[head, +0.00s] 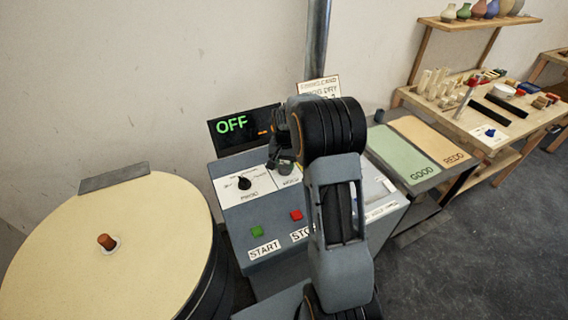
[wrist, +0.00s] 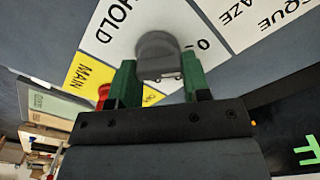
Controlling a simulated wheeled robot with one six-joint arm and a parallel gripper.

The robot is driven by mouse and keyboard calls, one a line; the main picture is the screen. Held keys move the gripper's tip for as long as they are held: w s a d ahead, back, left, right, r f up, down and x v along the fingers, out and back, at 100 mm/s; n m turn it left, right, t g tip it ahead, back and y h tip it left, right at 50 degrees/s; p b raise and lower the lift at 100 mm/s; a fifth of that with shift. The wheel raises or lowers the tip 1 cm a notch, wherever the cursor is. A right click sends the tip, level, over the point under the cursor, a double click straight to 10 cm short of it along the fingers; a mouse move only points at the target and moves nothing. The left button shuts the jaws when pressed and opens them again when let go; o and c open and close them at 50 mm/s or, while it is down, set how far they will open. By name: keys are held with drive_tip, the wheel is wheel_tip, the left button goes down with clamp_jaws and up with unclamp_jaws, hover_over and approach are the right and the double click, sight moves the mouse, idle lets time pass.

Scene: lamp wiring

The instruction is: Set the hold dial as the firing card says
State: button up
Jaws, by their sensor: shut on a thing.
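The hold dial (wrist: 158,52), a grey knob, stands on a white plate marked HOLD and 0 in the wrist view. My gripper (wrist: 160,78) has its green fingers on either side of the dial and is shut on it. In the head view the dial (head: 285,168) shows just below my gripper (head: 281,157). The dial's pointer setting cannot be read clearly. The firing card (head: 318,88) stands behind the panel, its lower part hidden by my arm; only some of its words show.
The display (head: 232,124) reads OFF. Left of the hold dial is another black dial (head: 244,183). Green START (head: 257,231) and red STOP (head: 296,215) buttons sit in front. A yellow MAIN plate (wrist: 88,72) with a red knob (wrist: 103,91) lies close to my fingers.

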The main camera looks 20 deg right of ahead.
drive_tip(key=c, duration=0.3)
drive_tip(key=m+b, duration=0.1)
drive_tip(key=m, duration=0.4)
drive_tip(key=shift+d+m+b, duration=0.1)
drive_tip(key=shift+m+b, duration=0.2)
drive_tip(key=m, duration=0.4)
drive_tip(key=shift+s+b, duration=0.15)
drive_tip(key=shift+b, duration=0.25)
drive_tip(key=shift+s+m, duration=0.1)
drive_tip(key=shift+m, duration=1.9)
drive_tip(key=o, duration=0.9)
